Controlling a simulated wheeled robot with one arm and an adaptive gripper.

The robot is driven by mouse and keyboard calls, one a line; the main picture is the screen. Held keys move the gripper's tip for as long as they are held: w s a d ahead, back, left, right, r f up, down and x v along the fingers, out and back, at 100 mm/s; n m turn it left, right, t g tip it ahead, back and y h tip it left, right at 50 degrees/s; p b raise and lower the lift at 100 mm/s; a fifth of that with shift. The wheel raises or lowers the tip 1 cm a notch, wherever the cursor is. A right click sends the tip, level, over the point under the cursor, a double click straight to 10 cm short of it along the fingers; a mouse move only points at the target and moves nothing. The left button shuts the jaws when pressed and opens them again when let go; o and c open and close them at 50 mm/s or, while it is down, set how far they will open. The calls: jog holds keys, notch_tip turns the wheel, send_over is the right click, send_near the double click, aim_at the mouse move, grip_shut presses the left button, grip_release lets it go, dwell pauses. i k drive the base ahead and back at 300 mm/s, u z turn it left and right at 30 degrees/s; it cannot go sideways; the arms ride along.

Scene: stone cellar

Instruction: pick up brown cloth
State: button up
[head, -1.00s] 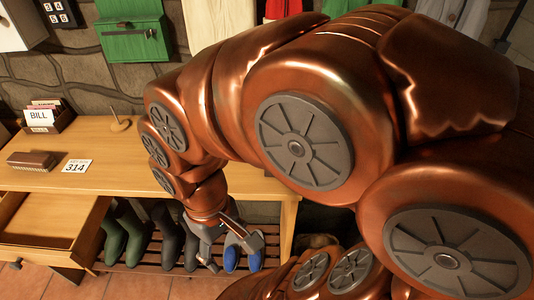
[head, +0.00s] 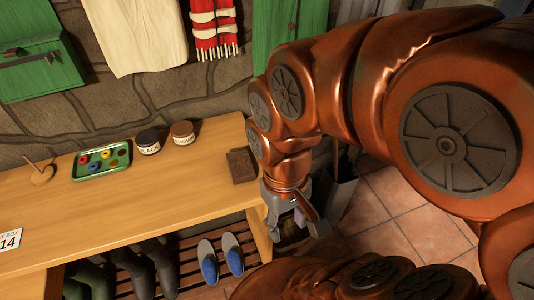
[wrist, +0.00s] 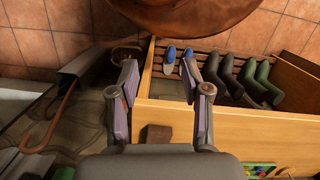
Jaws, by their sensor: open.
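The brown cloth (head: 241,166) lies folded flat on the right end of the wooden bench top (head: 190,200), close to its edge. In the wrist view the cloth (wrist: 158,135) shows low in the picture, between the bases of my fingers. My gripper (head: 303,222) is open and empty, pointing down just off the bench's right end, to the right of the cloth and apart from it. In the wrist view the fingers of my gripper (wrist: 159,80) are spread wide with the bench end between them.
A green tray (head: 102,162) with small coloured pieces and two jars (head: 148,142) stand left of the cloth. Boots and blue-lined slippers (head: 222,258) sit on the slatted rack below. A tall grey stand (head: 338,192) and a basket (wrist: 125,54) are beyond the bench's right end.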

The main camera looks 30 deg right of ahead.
aim_at(240, 165)
jog(key=u, duration=1.9)
jog(key=k, duration=1.35)
jog(key=u, duration=0.7)
